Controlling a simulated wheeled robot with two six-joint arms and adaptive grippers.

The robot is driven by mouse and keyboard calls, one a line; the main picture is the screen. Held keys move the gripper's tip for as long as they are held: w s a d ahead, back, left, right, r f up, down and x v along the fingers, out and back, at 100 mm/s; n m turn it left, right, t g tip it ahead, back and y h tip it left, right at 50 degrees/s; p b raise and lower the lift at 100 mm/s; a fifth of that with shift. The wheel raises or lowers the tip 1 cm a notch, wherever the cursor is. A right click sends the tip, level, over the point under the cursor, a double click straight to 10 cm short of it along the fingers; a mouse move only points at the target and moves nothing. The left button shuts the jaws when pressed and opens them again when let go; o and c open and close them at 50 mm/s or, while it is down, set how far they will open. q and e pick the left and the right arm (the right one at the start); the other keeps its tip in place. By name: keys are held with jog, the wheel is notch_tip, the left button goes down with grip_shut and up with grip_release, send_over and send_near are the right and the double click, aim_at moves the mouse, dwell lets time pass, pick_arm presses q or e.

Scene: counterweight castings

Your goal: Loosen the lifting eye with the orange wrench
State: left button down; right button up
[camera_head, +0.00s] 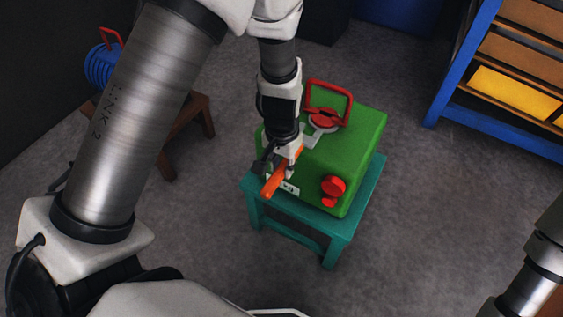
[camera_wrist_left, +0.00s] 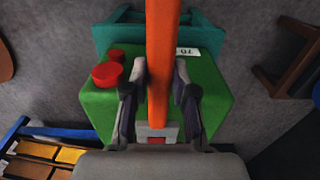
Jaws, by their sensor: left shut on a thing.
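The green casting (camera_head: 352,150) sits on a teal stool (camera_head: 365,200). The lifting eye (camera_head: 347,103), a red loop on a red round base, stands on its top toward the back. My left gripper (camera_head: 279,172) is shut on the orange wrench (camera_head: 272,187), with its handle pointing toward the front left. The wrench's grey head reaches to the eye's base; whether it fully seats there I cannot tell. In the left wrist view the orange handle (camera_wrist_left: 158,50) runs between the fingers of my left gripper (camera_wrist_left: 157,95), and the eye is mostly hidden.
Red knobs (camera_head: 333,187) sit at the casting's front right corner. A brown wooden stool (camera_head: 187,127) with a blue ribbed object (camera_head: 98,68) stands to the left. A blue rack (camera_head: 462,65) with bins stands at the right. The floor between is clear.

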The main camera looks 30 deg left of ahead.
pick_arm(q)
jog(key=f, duration=0.1)
jog(key=f+b, duration=0.1)
jog(key=f, duration=0.1)
jog(key=f+b, duration=0.1)
jog(key=shift+w+f, duration=0.15)
jog(key=shift+w, duration=0.15)
jog(key=shift+w+r+p, duration=0.4)
jog(key=shift+w+p, duration=0.4)
jog(key=shift+p, duration=0.4)
jog(key=shift+w+p, duration=0.3)
jog(key=shift+w, duration=0.05)
jog(key=shift+w+p, duration=0.45)
jog(key=shift+w, duration=0.35)
jog(key=shift+w+d+f, duration=0.1)
jog(key=shift+w+f, duration=0.05)
jog(key=shift+w, duration=0.45)
jog(key=shift+w+f, duration=0.1)
jog(key=shift+w, duration=0.45)
jog(key=w+d+n+p, duration=0.2)
jog(key=d+n, duration=0.3)
jog(key=d, duration=0.4)
jog(key=shift+d+n, duration=0.2)
jog(key=shift+n, duration=0.2)
